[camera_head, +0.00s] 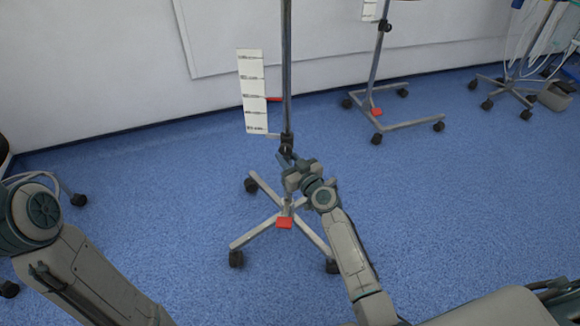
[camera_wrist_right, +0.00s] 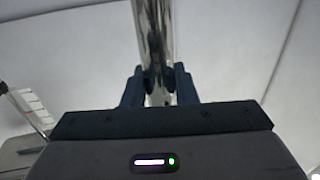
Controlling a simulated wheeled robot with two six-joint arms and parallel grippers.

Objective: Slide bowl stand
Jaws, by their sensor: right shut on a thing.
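A wheeled stand (camera_head: 287,95) with a thin upright metal pole and black castors stands ahead of me in the head view. Its grey base (camera_head: 262,228) has a red pedal at the front, and a white label strip (camera_head: 253,92) hangs left of the pole. My right gripper (camera_head: 287,160) is at the pole just below its black clamp. In the right wrist view, its two fingers (camera_wrist_right: 160,88) are shut on the shiny pole (camera_wrist_right: 153,35), one on each side. The pole's top is out of view. My left arm shows at the lower left, but its gripper is not visible.
A second wheeled stand (camera_head: 372,75) with an angular base is behind to the right. A third stand (camera_head: 515,85) with cables and a grey bin (camera_head: 556,97) are at the far right. A white wall (camera_head: 110,65) closes the back. Blue floor (camera_head: 440,200) is clear to the right.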

